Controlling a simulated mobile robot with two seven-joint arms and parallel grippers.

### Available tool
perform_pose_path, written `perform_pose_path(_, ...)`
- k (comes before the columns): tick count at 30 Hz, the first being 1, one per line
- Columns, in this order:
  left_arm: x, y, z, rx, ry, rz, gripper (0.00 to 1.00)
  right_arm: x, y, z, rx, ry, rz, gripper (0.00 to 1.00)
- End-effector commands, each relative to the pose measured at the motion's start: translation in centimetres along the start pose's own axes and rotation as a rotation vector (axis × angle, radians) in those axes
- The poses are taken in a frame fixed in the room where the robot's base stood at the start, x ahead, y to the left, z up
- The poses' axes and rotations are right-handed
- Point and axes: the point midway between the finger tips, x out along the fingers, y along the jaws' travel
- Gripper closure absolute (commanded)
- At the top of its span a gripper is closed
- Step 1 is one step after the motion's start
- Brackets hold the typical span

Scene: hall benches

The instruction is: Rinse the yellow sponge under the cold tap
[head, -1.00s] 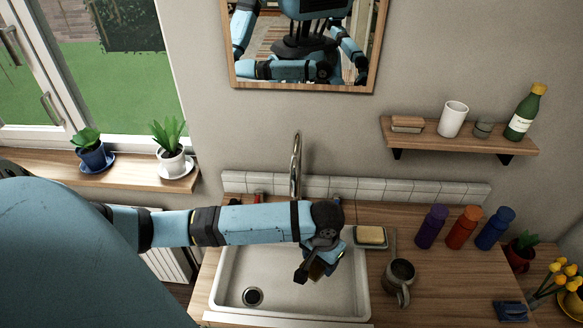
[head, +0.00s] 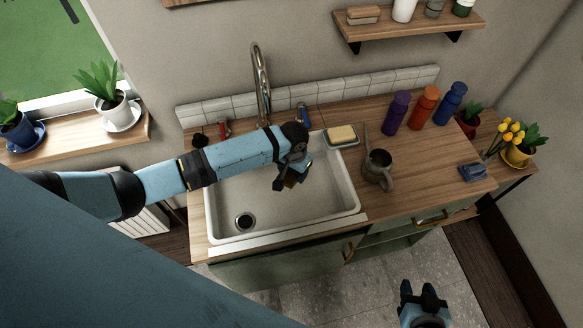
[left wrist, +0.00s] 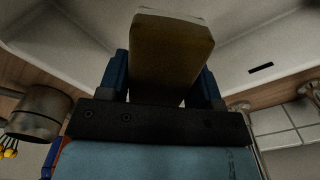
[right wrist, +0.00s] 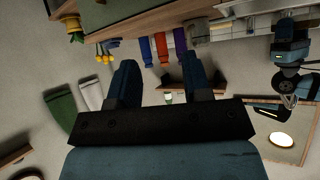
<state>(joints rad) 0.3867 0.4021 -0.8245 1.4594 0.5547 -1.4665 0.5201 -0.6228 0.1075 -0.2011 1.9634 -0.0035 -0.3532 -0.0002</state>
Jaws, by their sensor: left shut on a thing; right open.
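My left gripper (head: 288,178) is over the right part of the sink basin (head: 222,195). It is shut on the yellow sponge (left wrist: 172,50), which looks dark and olive in the left wrist view. In the head view the sponge is a small, mostly hidden brownish patch. The curved metal spout (head: 261,85) stands behind the basin, to the left of the gripper. A blue tap handle (head: 303,118) is right of the spout and a red one (head: 224,129) is left. No running water shows. My right gripper (head: 424,295) is open and empty, low in front of the cabinet.
A pale yellow block (head: 342,133) lies on a dish at the basin's back right corner. A metal watering can (head: 377,167) stands right of the basin. Purple, orange and blue bottles (head: 396,112) stand behind it. A wall shelf (head: 415,30) is above.

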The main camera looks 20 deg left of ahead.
Motion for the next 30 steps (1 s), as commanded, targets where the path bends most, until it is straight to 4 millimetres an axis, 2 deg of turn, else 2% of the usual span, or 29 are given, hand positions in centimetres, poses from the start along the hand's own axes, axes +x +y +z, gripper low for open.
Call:
perform_pose_path(6, 2.1, -0.8, 0.0, -0.001, -0.002, -0.002, 0.63, 0.0, 0.2, 0.0, -0.002, 0.0, 0.003, 0.55)
perform_pose_path(13, 5.1, -1.8, -0.2, -0.002, 0.0, -0.002, 0.63, 1.1, -0.1, 1.5, -0.03, 0.008, -0.012, 0.55)
perform_pose_path(24, 9.5, -3.2, -0.4, -0.002, 0.001, -0.002, 0.63, 3.8, -0.6, 5.4, -0.035, 0.004, -0.034, 0.55)
perform_pose_path(30, 11.4, -4.5, -0.6, -0.002, 0.001, -0.002, 0.63, 5.1, -1.1, 6.8, -0.034, 0.008, -0.046, 0.55)
